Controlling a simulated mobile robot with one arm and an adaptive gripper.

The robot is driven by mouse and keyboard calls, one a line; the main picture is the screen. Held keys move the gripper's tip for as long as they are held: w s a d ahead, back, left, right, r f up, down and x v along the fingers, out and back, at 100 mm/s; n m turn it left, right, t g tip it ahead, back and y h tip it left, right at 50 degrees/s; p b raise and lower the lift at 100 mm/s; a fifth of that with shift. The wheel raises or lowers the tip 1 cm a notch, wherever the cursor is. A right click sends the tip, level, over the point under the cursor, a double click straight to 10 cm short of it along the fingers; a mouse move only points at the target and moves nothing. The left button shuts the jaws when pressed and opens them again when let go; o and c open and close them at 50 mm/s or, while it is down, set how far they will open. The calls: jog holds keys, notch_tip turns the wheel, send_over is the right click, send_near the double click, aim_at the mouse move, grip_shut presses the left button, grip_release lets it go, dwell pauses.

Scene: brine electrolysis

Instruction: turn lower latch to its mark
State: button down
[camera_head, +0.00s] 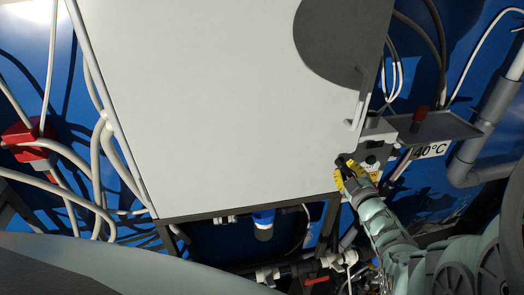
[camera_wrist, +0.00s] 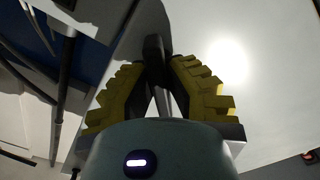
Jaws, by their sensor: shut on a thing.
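The lower latch is a small dark lever (camera_wrist: 154,46) at the lower right corner of the large white cabinet door (camera_head: 220,90). My gripper (camera_wrist: 160,68) has yellow ribbed finger pads, closed from both sides onto this lever. In the head view my gripper (camera_head: 349,170) sits at the door's lower right corner, and the dark end of the latch (camera_head: 342,159) shows just beyond the fingers. The fingers hide most of the latch. I cannot make out its mark in either view.
A light handle (camera_head: 358,105) stands out from the door's right edge above my gripper. A control box (camera_head: 376,147) and a grey shelf (camera_head: 437,127) with a "40°C" label (camera_head: 431,150) are close on the right. Pipes and a blue-bodied fitting (camera_head: 263,222) lie below the cabinet.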

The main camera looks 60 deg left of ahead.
jog(key=m+p, duration=0.1)
jog(key=m, duration=0.3)
jog(key=shift+r+p, duration=0.1)
jog(key=shift+p, duration=0.2)
jog(key=shift+m, duration=0.8)
jog(key=shift+a+m, duration=0.15)
jog(key=shift+m, duration=0.45)
dwell(0.5)
jog(key=shift+m, duration=1.1)
dwell(1.8)
jog(key=c, duration=1)
grip_release()
